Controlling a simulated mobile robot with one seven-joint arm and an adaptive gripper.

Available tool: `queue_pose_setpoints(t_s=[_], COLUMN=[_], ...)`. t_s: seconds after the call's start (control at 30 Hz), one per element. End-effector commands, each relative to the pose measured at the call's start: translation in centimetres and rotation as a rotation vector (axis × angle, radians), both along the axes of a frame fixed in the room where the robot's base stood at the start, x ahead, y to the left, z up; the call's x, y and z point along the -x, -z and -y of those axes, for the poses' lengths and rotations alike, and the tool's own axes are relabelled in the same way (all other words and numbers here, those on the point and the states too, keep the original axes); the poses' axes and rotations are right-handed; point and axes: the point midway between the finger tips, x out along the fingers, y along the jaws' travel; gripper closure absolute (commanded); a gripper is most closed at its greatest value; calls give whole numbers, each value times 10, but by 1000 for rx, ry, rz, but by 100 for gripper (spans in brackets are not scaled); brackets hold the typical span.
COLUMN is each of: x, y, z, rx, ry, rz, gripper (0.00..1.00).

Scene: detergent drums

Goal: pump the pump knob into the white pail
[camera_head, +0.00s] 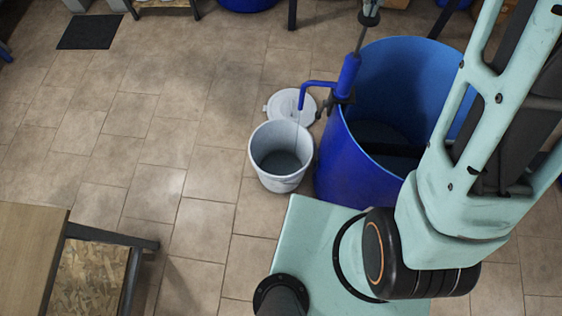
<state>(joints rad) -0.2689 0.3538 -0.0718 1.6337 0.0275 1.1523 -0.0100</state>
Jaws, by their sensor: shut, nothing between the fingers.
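The white pail (280,158) stands upright on the floor, left of the blue drum (358,165); its inside looks grey and shadowed. A blue hand pump (349,72) is fixed at the drum's left rim, with its bent spout above the pail. A faint pale line shows below the spout, perhaps liquid. The thin pump rod rises to the dark pump knob (369,19) near the top edge. What appears to be the tip of my gripper (371,5) is just above the knob, cut off by the frame; it looks shut, and contact is unclear.
A white lid (291,106) lies on the floor behind the pail. A wooden table (32,245) with a dark metal frame stands at lower left. A dark mat (90,32) lies at upper left. The tiled floor left of the pail is clear.

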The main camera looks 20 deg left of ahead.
Motion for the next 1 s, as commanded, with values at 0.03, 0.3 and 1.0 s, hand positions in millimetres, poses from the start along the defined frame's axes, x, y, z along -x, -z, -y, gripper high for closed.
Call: queue_pose_setpoints(t_s=[0.03, 0.3, 1.0], x=[1, 1, 2], y=[7, 23, 67], z=[0, 0, 1], rx=[1, 1, 3], ry=[0, 0, 1], rz=[-4, -5, -8], gripper=[100, 100, 100])
